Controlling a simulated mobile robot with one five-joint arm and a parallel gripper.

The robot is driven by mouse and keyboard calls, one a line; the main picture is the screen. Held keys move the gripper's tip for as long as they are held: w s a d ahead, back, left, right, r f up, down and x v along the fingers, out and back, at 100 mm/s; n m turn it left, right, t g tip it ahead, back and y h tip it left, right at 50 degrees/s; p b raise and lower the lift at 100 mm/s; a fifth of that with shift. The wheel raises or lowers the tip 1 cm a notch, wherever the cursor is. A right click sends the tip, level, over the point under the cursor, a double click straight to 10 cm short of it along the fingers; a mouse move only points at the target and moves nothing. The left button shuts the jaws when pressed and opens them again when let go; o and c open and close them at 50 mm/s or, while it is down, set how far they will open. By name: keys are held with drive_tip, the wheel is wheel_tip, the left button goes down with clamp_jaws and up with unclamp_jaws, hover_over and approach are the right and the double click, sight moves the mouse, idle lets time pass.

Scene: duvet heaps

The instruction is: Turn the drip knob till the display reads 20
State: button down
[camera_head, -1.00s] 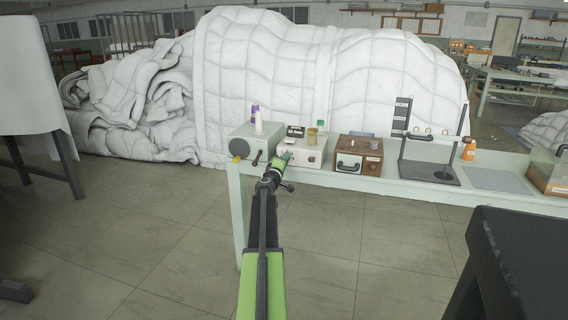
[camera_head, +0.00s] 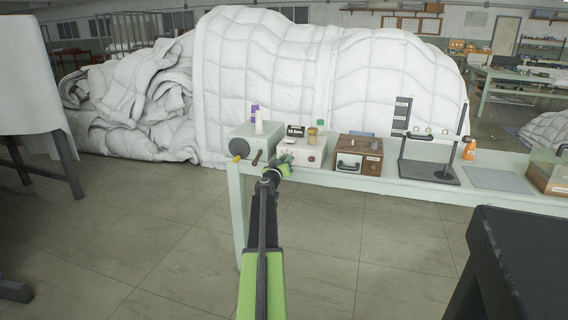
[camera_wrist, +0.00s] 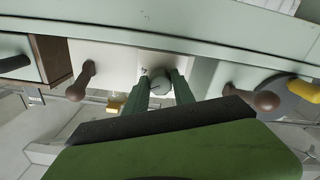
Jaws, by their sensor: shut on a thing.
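The drip knob (camera_wrist: 158,84) is a small grey round knob on the front of a cream box (camera_head: 313,153). My gripper (camera_wrist: 166,88) has its two green fingers shut on the knob, one on each side, in the wrist view. In the head view my gripper (camera_head: 284,160) reaches the lower left of the box front and hides the knob. A small black display (camera_head: 295,131) with white characters stands on top of the box. Its characters are too small to read surely.
A grey box (camera_head: 250,143) with a yellow knob stands left of the cream box. A brown wooden box (camera_head: 359,155) stands on its right, then a black stand (camera_head: 430,172). All sit on a pale green bench (camera_head: 400,188). White duvets (camera_head: 300,70) heap up behind.

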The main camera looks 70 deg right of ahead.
drive_tip(key=shift+m, duration=4.2)
drive_tip(key=c, duration=1.1)
unclamp_jaws()
drive_tip(key=shift+o, duration=0.2)
